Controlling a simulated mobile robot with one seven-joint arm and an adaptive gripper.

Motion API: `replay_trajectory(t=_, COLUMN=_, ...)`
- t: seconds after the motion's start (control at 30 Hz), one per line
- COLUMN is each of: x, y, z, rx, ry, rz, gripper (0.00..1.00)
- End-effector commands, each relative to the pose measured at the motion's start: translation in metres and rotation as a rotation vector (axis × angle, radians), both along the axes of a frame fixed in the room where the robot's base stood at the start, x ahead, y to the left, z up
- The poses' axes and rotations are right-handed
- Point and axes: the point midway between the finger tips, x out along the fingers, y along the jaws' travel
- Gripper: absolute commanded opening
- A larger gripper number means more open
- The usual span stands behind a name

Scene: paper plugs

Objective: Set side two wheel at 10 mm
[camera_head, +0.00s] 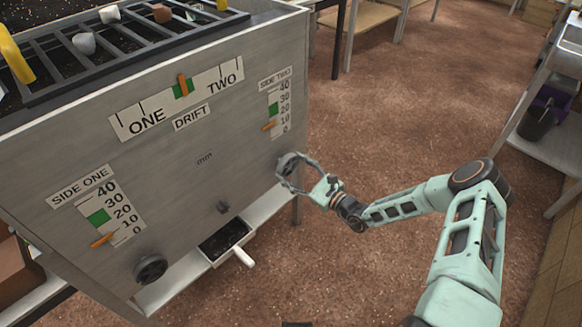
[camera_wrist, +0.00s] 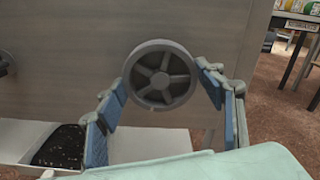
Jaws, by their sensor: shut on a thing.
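The side two wheel (camera_head: 286,163) is a grey wheel low on the right of the metal panel. It shows in the wrist view as a spoked wheel (camera_wrist: 160,76). My gripper (camera_head: 292,172) is at this wheel, its blue-padded fingers (camera_wrist: 161,88) on either side of the lower rim, closed on it. The side two scale (camera_head: 276,104) runs from 0 to 40, with a green band near 20. Its orange pointer (camera_head: 268,126) stands close to the 10 mark; the exact reading is too small to tell.
The side one scale (camera_head: 110,213) has its orange pointer (camera_head: 103,240) between 0 and 10. A drawer tray (camera_head: 226,240) juts out below.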

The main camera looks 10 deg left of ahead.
Motion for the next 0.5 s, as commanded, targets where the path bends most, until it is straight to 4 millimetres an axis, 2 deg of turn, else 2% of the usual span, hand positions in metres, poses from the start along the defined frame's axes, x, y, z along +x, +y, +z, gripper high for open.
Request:
replay_trajectory(t=0.23, x=0.0002, y=-0.0006, z=-0.0007, rx=0.035, ry=0.044, rz=-0.001, gripper=0.38)
replay_trajectory(t=0.5, x=0.0005, y=-0.0006, z=-0.0011, rx=0.227, ry=0.290, rz=-0.002, gripper=0.38)
